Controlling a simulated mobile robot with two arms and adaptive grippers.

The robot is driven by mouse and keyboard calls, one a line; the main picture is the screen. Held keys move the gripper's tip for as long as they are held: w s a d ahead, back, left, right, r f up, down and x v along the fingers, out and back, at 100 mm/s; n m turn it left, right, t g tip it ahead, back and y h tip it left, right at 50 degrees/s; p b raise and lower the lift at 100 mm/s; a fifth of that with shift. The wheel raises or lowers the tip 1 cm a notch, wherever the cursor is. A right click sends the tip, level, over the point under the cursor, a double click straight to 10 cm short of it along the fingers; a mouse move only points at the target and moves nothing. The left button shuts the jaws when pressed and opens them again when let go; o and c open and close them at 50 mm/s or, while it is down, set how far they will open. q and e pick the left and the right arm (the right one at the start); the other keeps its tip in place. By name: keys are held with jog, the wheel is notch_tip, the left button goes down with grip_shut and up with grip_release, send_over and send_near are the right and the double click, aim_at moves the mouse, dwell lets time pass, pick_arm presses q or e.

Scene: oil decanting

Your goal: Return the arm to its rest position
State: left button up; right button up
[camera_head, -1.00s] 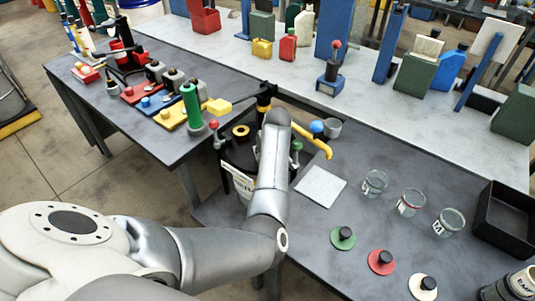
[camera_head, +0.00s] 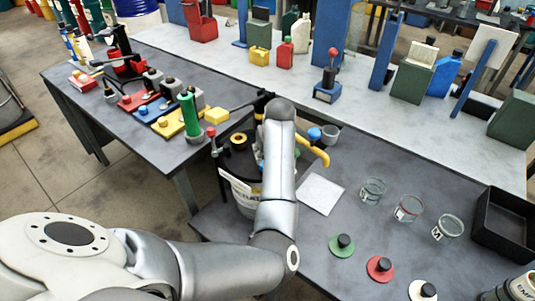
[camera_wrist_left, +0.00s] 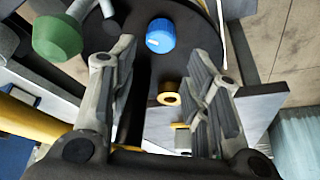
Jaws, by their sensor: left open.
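My left arm (camera_head: 278,180) reaches in from the left, over a dark drum (camera_head: 238,158) with a white label. Its gripper is hidden behind the arm in the head view. In the left wrist view my left gripper (camera_wrist_left: 162,85) is open, its two fingers apart with nothing held between them. Beyond the fingers are a dark round lid (camera_wrist_left: 205,14) with a blue cap (camera_wrist_left: 160,36), a green knob (camera_wrist_left: 58,36) and a small yellow ring (camera_wrist_left: 169,98). My right gripper is in neither view.
A yellow spout (camera_head: 315,151) sticks out right of the arm. A white pad (camera_head: 320,193), three glass jars (camera_head: 408,208), three coloured discs (camera_head: 380,268) and a black tray (camera_head: 505,225) are on the dark table. Pumps and blocks crowd the left table (camera_head: 90,115).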

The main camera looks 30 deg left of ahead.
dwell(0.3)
pick_arm(q)
jog(key=s+a+f+m+t, duration=0.1)
jog(key=s+f+m, duration=0.4)
jog(key=s, duration=0.8)
jog(key=s+d+f+m+h, duration=0.15)
jog(key=s+d+m, duration=0.25)
jog(key=s+d, duration=0.5)
jog(key=s+d+m+h, duration=0.3)
jog(key=s+d, duration=0.4)
jog(key=s, duration=0.4)
notch_tip(320, 180, down, 28)
jog(key=s+g+b, duration=0.1)
jog(key=g+b, duration=0.1)
jog(key=s+a+f, duration=0.3)
jog(key=s+f, duration=1.4)
jog(key=shift+a+f+m+g+y+b, duration=0.2)
jog(key=shift+m+g+y+b, duration=0.1)
jog(key=shift+g+y+b, duration=0.15)
